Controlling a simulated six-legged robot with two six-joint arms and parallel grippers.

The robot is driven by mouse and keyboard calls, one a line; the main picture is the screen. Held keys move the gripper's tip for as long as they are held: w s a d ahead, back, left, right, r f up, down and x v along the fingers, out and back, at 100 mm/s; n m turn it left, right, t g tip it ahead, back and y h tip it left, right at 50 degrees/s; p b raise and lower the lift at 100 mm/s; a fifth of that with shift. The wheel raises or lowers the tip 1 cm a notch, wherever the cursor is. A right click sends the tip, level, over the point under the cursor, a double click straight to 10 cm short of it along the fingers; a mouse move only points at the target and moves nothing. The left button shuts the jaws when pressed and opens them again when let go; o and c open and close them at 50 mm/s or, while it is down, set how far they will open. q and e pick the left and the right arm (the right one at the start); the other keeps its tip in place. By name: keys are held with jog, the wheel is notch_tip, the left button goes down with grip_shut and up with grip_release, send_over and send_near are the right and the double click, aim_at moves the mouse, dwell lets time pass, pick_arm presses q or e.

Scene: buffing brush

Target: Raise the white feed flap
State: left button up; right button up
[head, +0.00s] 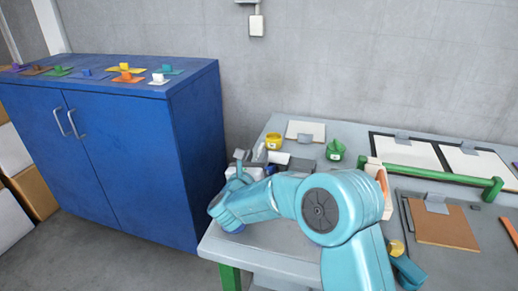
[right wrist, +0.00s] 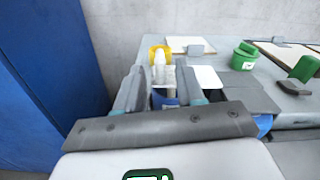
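A small white plate (right wrist: 207,77), which may be the white feed flap, is just right of my right gripper in the right wrist view. In the head view a white piece (head: 278,158) beside the yellow container may be the same thing; I cannot be sure. My right gripper (right wrist: 160,72) points toward the back of the bench with its fingers apart. A blue part (right wrist: 165,98) and white bottle-like shapes show between and beyond the fingers, and I see no contact. In the head view the right gripper (head: 243,161) is at the bench's left end. My left gripper is not in view.
A yellow container (head: 273,141) and a green cup (head: 335,149) stand on the grey bench. A green bar (head: 440,174) runs along the right. A blue cabinet (head: 130,150) stands close on the left, with several coloured knobbed tiles on top. A concrete wall is behind.

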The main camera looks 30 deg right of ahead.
aim_at(259, 152)
jog(key=shift+x, duration=1.55)
grip_shut()
